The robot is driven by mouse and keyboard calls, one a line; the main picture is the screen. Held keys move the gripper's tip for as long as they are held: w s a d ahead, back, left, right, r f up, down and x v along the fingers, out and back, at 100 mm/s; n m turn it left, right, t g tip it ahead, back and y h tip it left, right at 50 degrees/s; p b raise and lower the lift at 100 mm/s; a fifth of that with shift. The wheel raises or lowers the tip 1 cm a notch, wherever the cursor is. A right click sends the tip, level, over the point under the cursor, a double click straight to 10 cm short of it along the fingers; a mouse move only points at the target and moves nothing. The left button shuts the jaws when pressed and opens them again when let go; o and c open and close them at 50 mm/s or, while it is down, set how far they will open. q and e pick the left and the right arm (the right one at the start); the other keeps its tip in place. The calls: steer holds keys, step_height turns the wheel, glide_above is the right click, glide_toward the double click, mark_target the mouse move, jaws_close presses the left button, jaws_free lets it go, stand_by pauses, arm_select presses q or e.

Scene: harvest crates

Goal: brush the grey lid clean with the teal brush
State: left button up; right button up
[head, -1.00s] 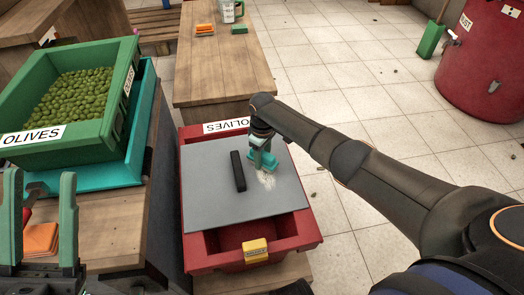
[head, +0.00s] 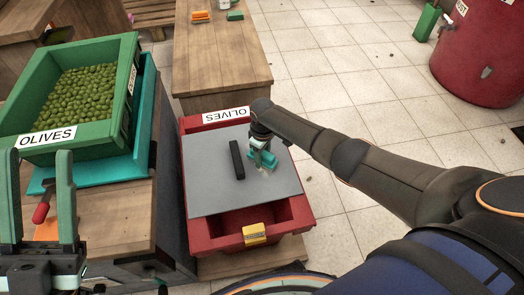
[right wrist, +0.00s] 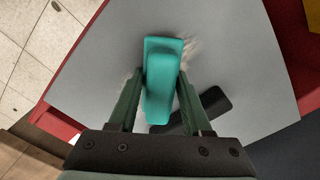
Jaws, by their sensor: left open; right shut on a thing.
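The grey lid (head: 212,185) lies across the red crate (head: 296,212) and leaves its near end open. A black bar handle (head: 237,160) stands on the lid. My right gripper (head: 262,150) is shut on the teal brush (head: 269,159), low over the lid's right part. In the right wrist view the brush (right wrist: 162,85) sits between the fingers, with pale smudges (right wrist: 192,50) on the lid around it. The bristles are hidden, so contact is unclear. My left gripper (head: 38,160) is open and empty over the left bench.
A green crate of olives (head: 120,110) stands in a teal tray (head: 150,120) on the left bench. A red-handled scraper (head: 42,208) lies near my left gripper. A yellow block (head: 254,233) is on the red crate's near rim. A wooden table (head: 215,60) stands behind.

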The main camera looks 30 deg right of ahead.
mark_target(266, 171)
steer(key=shift+s+a+p, duration=0.2)
steer(key=shift+s+p, duration=0.95)
steer(key=shift+s, duration=0.05)
steer(key=shift+s+a+f+p, duration=0.1)
steer(key=shift+s+f+p, duration=0.15)
steer(key=shift+s+p, duration=0.25)
